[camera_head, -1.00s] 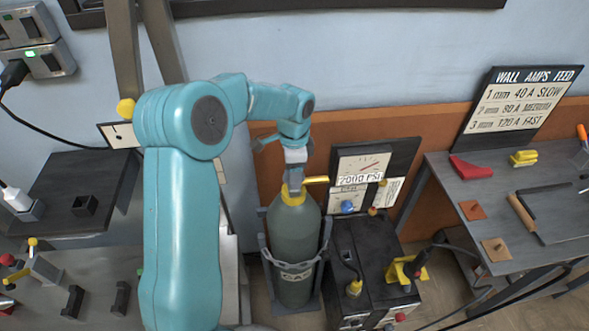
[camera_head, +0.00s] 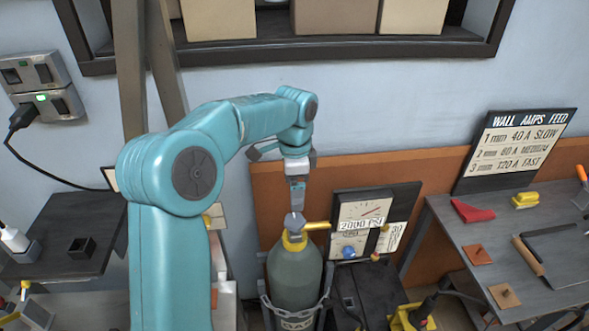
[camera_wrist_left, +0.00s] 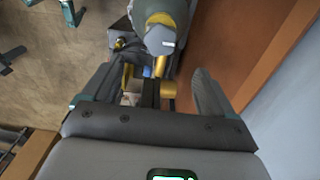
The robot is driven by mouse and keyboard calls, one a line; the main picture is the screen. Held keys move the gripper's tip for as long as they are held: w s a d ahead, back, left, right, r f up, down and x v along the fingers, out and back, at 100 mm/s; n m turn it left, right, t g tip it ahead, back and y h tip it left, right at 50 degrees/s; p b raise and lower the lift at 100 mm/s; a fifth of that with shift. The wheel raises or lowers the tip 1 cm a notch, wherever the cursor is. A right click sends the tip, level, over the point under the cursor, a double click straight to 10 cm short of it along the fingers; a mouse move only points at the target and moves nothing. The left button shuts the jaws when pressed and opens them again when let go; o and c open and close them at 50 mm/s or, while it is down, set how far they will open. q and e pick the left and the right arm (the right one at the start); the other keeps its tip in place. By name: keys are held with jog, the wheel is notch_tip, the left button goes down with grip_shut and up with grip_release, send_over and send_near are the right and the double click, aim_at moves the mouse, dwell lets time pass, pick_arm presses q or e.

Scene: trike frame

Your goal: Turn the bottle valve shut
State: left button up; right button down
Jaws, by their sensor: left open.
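The gas bottle (camera_head: 295,275) stands upright in a dark holder, grey-green with a yellow collar (camera_head: 294,243). Its valve (camera_head: 294,222) is on top, with a yellow lever (camera_head: 317,225) pointing right. My left gripper (camera_head: 297,208) points down just above the valve, apparently clear of it. In the left wrist view my gripper (camera_wrist_left: 152,74) is open, its fingers wide apart. The bottle (camera_wrist_left: 176,12) shows beyond them at the top, and the yellow lever (camera_wrist_left: 160,66) shows between the fingers. My right gripper is in neither view.
A gauge panel (camera_head: 352,213) marked 2000 PSI stands right of the bottle, above a dark machine (camera_head: 365,288). A grey workbench (camera_head: 490,240) with tools is at the right. A shelf with boxes (camera_head: 335,15) is at the top. An orange-brown board (camera_head: 400,180) runs behind.

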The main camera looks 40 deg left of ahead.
pick_arm(q)
notch_tip(320, 180, up, 6)
jog(key=shift+s, duration=0.1)
dwell(0.7)
